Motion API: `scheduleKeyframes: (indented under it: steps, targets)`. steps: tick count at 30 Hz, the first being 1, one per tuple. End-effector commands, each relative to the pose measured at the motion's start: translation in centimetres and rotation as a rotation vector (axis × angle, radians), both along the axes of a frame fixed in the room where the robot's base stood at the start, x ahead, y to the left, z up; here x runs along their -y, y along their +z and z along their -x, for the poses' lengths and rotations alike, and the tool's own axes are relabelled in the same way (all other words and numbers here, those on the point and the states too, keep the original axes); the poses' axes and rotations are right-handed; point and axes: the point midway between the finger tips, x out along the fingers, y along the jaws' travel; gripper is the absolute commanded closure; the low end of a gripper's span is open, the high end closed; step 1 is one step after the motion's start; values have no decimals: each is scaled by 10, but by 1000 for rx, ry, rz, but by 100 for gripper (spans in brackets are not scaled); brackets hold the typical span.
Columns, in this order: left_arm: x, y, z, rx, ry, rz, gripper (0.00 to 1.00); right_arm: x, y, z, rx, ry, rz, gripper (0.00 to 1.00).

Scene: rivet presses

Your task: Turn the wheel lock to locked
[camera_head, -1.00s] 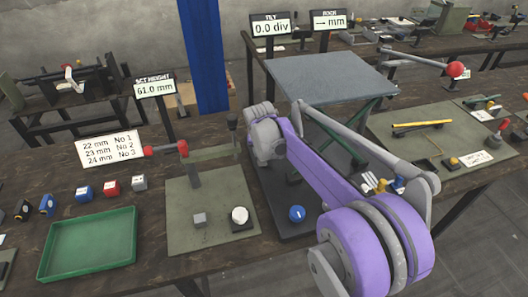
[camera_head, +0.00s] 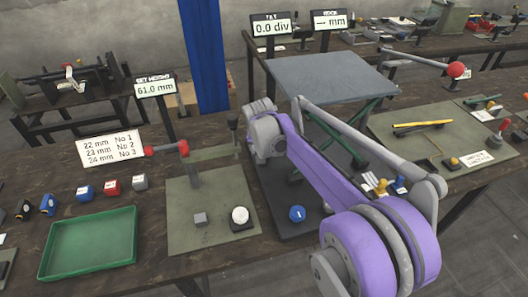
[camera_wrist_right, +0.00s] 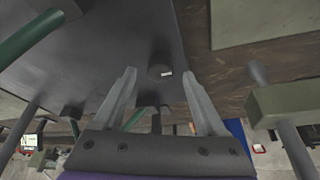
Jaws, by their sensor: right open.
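My right gripper (camera_wrist_right: 158,88) is open and empty in the right wrist view, with its two grey fingers apart. A small dark round knob with a white mark (camera_wrist_right: 160,72) shows between and beyond the fingertips, on a dark flat plate; I cannot tell whether it is the wheel lock. In the head view my purple right arm crosses in front of the grey lift table (camera_head: 330,82) with green crossed legs, and the right gripper's fingers are hidden there. No part plainly labelled as the wheel lock shows. My left gripper is not in view.
A green tray (camera_head: 88,243) lies at the front left. A red-ball lever (camera_head: 455,69) is at the right.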

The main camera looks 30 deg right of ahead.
Motion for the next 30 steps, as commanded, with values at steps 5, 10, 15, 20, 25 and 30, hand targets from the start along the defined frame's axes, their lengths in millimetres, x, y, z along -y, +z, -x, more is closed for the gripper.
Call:
scheduleKeyframes:
  steps: [5, 10, 15, 20, 25, 30]
  targets:
    - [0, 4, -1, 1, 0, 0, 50, -9, 35, 11, 0, 1, 0, 26]
    - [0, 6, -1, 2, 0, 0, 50, -16, 64, 21, 0, 1, 0, 26]
    - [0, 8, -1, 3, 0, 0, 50, -21, 82, 27, 1, 0, -1, 26]
    - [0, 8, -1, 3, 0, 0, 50, -22, 87, 29, 0, 0, 0, 26]
    - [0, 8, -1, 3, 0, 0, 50, -22, 87, 29, 0, 0, 0, 26]
    - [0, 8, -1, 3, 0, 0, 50, -22, 86, 29, 0, 0, 0, 26]
